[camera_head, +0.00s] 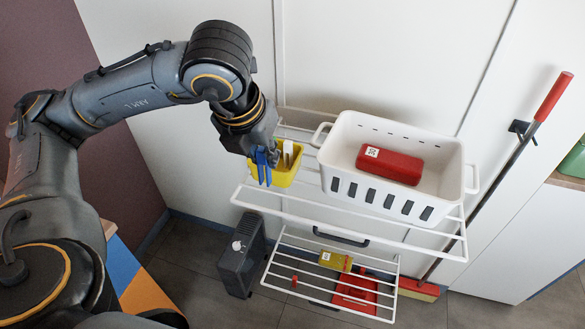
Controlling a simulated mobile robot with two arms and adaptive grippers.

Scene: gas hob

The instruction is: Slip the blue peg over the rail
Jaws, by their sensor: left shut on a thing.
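My left gripper (256,145) points down over the small yellow basket (287,177) at the left of the upper white rack. It is shut on the blue peg (263,168), whose legs hang down in front of the basket. The wrist hides the peg's upper end. A pale peg (288,152) stands upright in the basket. The upper rack's white front rail (345,228) runs below and to the right of the peg, apart from it. I cannot tell which bar is the task's rail. My right gripper is out of view.
A white slotted crate (342,158) holding a red box (390,164) fills the rack's right side. A lower rack (325,294) carries a yellow box (335,261) and a red item (356,291). A dark heater (241,256) stands below left, a red-handled broom (492,185) at right.

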